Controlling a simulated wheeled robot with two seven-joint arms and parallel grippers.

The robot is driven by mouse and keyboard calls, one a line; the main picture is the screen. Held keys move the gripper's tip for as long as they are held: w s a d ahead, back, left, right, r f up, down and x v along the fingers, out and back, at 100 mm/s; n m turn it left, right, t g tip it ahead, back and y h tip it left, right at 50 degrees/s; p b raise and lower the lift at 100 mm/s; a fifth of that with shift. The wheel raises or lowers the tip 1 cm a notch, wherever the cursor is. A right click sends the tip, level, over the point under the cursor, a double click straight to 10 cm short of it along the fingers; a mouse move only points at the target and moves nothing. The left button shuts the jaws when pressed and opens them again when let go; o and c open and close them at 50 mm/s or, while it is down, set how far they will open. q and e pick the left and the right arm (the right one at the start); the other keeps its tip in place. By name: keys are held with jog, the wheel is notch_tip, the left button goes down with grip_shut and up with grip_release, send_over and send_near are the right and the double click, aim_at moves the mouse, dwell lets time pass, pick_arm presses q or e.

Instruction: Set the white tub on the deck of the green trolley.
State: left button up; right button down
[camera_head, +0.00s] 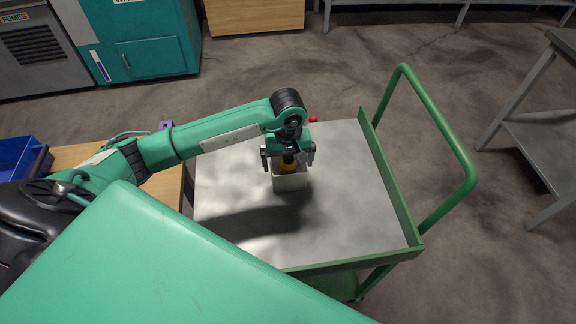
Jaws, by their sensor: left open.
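The white tub (291,183) is on the grey deck of the green trolley (345,215), left of the deck's middle. Something orange shows inside the tub. My left gripper (289,162) is open right above the tub, with a finger on each side of its top. The gripper hides the tub's far rim, and I cannot tell whether the fingers touch it. My right gripper is not in view.
The trolley's green handle (436,125) rises at its right end. A wooden table (85,157) with a blue bin (20,160) stands left of the trolley. A small red object (313,119) shows at the deck's far edge. A grey metal table (545,140) is at far right.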

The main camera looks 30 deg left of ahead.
pick_arm(q)
notch_tip(320, 180, up, 10)
jog(key=shift+f+b, duration=0.15)
jog(key=shift+b, duration=0.4)
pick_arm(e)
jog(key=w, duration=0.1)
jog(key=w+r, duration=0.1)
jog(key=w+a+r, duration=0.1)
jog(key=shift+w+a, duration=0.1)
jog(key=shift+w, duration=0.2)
pick_arm(q)
jog(key=shift+s+f, duration=0.1)
